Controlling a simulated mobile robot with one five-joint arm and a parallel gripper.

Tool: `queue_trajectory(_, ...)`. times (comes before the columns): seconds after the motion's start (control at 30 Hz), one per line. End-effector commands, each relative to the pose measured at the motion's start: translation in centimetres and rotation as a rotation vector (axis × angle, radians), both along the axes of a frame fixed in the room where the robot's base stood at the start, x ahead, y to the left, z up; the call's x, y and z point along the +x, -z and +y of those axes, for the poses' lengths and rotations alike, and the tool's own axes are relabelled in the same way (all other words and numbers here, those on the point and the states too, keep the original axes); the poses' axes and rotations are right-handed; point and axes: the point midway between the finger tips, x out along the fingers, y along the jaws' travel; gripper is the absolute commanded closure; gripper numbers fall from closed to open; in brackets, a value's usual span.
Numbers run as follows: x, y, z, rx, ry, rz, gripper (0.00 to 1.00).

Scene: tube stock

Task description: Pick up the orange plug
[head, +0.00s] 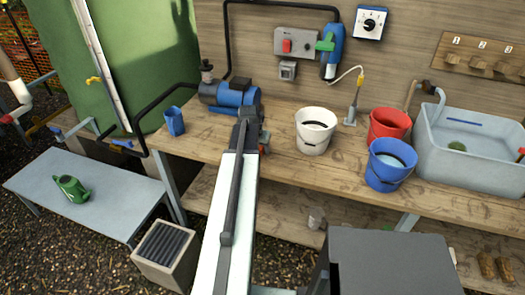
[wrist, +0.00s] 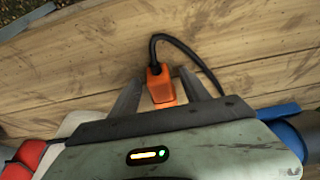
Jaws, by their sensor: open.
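The orange plug (wrist: 159,88) lies on the wooden bench in the wrist view, with a black cable curving up from its end and away to the right. My gripper (wrist: 158,76) is open, with one finger on each side of the plug and gaps visible beside it. The lower end of the plug is hidden by the gripper body. In the head view my gripper (head: 250,125) is over the bench in front of the blue pump, and only a small orange-red bit shows beside it.
The blue pump (head: 230,95) stands just behind my gripper. A blue cup (head: 174,122) is to its left. A white bucket (head: 314,140), a red bucket (head: 388,124), a blue bucket (head: 388,175) and a grey sink (head: 470,160) are to the right.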

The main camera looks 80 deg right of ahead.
Motion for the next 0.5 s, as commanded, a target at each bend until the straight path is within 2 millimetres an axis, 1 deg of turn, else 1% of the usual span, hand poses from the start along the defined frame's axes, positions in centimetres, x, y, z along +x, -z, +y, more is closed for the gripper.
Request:
queue_trajectory(0.13, 0.03, -0.17, 0.02, 0.000, 0.000, 0.000, 0.45)
queue_trajectory(0.17, 0.03, -0.18, 0.03, 0.000, 0.000, 0.000, 0.48)
queue_trajectory(0.2, 0.04, -0.18, 0.03, 0.000, 0.000, 0.000, 0.59)
queue_trajectory(0.27, 0.05, -0.19, 0.03, 0.000, 0.000, 0.000, 0.76)
queue_trajectory(0.3, 0.05, -0.19, 0.04, 0.000, -0.001, 0.000, 0.87)
queue_trajectory(0.33, 0.06, -0.19, 0.03, 0.000, -0.001, 0.000, 0.96)
queue_trajectory(0.37, 0.07, -0.19, 0.03, 0.000, -0.001, 0.000, 1.00)
queue_trajectory(0.5, 0.08, -0.20, 0.03, 0.000, -0.001, 0.000, 1.00)
